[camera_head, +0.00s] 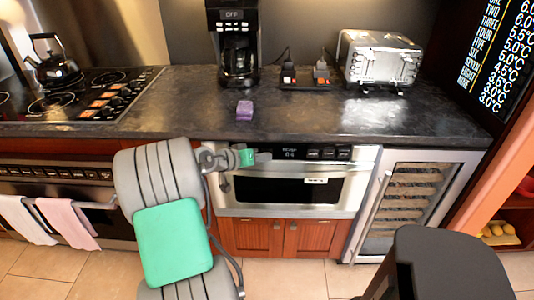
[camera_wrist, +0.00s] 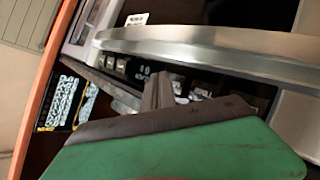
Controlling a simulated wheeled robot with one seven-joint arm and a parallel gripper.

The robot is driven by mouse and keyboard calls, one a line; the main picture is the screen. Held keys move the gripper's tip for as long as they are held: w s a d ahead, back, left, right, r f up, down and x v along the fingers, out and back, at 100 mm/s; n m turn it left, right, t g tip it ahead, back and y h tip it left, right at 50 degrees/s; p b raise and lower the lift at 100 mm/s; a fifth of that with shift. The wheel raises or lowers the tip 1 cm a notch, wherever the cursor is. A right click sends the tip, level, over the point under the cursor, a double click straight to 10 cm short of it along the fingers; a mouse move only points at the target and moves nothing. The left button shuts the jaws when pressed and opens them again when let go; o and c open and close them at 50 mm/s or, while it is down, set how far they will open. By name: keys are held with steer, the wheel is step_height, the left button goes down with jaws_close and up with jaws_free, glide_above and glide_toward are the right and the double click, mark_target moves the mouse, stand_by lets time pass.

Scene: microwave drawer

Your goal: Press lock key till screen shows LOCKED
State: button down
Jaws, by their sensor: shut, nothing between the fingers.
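The microwave drawer (camera_head: 285,192) is built in under the counter and is shut. Its dark control panel (camera_head: 320,152) runs along the top, with a lit display (camera_head: 289,152) at left and several keys to the right. The display text is too small to read surely; I cannot make out LOCKED. My gripper (camera_head: 264,157) is shut and empty at the panel's left end, left of the display. In the wrist view the panel (camera_wrist: 120,68) shows keys and display digits behind the fingertips (camera_wrist: 158,84). I cannot tell whether they touch it. Which key is the lock key is not legible.
Above is the dark counter (camera_head: 200,100) with a coffee maker (camera_head: 238,45), a purple block (camera_head: 245,110) and a toaster (camera_head: 380,58). A wine cooler (camera_head: 408,200) stands at right, and a stove (camera_head: 80,95) is at left. The drawer's handle bar (camera_wrist: 215,42) crosses close by in the wrist view.

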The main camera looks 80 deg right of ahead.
steer(key=shift+d+f, duration=0.1)
steer(key=shift+d, duration=0.3)
steer(key=shift+w+d+f+b, duration=0.1)
steer(key=shift+w+d+b, duration=0.05)
steer(key=shift+d+b, duration=0.2)
stand_by(0.6)
steer(key=shift+a, duration=0.1)
steer(key=shift+a+r, duration=0.2)
steer(key=shift+a, duration=0.45)
steer(key=shift+a, duration=0.1)
steer(key=a, duration=0.1)
steer(key=s+a, duration=0.1)
steer(key=a, duration=0.1)
steer(key=a+r+p, duration=0.1)
steer(key=shift+s+a, duration=0.2)
steer(key=shift+a, duration=0.1)
steer(key=shift+w, duration=0.1)
stand_by(0.3)
